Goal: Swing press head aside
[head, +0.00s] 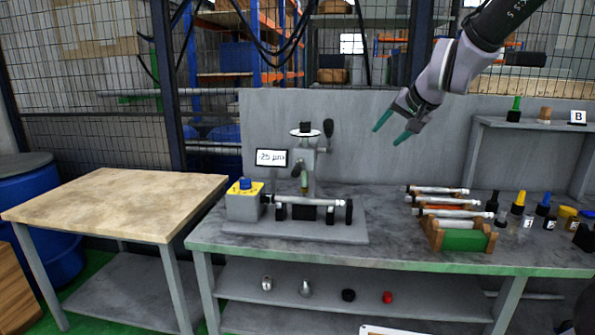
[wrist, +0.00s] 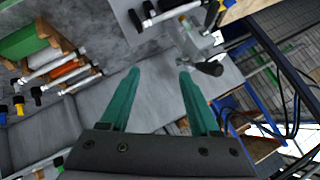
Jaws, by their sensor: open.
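The press head (head: 305,131) sits atop a grey column on the grinder at the bench's back edge. It has a round white disc on top and a dark knob (head: 328,127) on its right. In the wrist view a dark knob (wrist: 210,68) shows just beyond the right fingertip, apart from it. My gripper (head: 391,128) has green fingers, is open and empty, and hangs in the air to the right of and above the press. The fingers also show in the wrist view (wrist: 159,73). A shaft (head: 310,201) lies across the supports under the press.
A display reading about 25 µm (head: 271,158) stands left of the column. A rack of shafts (head: 462,240) and several bottles (head: 518,203) occupy the bench's right side. A wooden-topped table (head: 120,195) stands left. Bench space between grinder and rack is clear.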

